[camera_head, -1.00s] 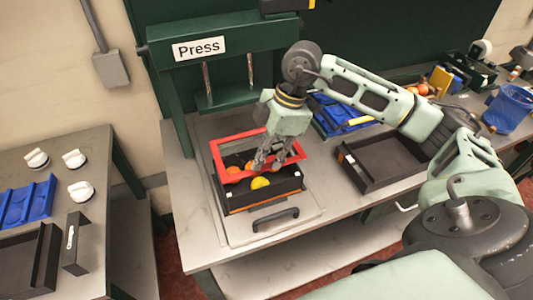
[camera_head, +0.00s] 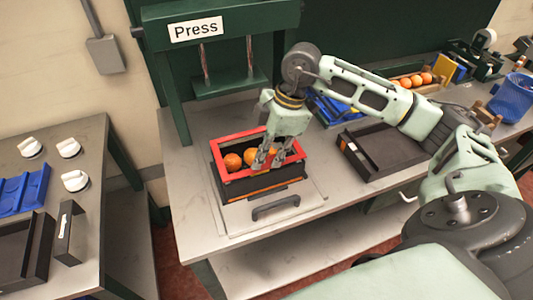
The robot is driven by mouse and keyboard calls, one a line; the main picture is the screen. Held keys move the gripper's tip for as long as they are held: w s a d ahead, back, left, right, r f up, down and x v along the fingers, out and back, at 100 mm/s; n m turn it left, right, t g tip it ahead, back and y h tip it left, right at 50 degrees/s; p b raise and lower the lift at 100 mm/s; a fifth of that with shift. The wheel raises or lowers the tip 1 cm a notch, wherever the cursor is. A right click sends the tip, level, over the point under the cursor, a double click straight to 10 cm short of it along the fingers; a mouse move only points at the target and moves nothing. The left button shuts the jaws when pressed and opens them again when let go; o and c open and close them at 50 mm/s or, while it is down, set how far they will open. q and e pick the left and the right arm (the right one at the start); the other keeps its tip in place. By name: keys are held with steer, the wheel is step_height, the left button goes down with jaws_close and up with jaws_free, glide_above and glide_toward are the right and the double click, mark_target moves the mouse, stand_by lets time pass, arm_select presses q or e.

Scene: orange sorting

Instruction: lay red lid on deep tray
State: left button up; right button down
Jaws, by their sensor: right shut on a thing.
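The red lid (camera_head: 240,174) is an open rectangular frame. It lies over the black deep tray (camera_head: 262,188), roughly lined up with its rim; I cannot tell whether it touches all round. Oranges (camera_head: 233,161) show through the lid's opening, inside the tray. My right gripper (camera_head: 264,163) points down at the lid's right part and is shut on it, hiding some of the lid and fruit. My left gripper is not in view.
The tray stands on a plate with a dark handle (camera_head: 275,207), in front of the green press (camera_head: 228,80). An empty black tray (camera_head: 385,155) and a blue tray (camera_head: 335,112) lie to the right. A side table (camera_head: 90,222) with white knobs is at left.

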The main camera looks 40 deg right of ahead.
steer(key=shift+r, duration=0.15)
stand_by(0.4)
steer(key=c, duration=1.6)
jaws_free()
steer(key=shift+c, duration=0.2)
steer(key=shift+r+p, duration=0.1)
steer(key=shift+p, duration=0.25)
step_height(320, 180, up, 9)
steer(key=p, duration=0.7)
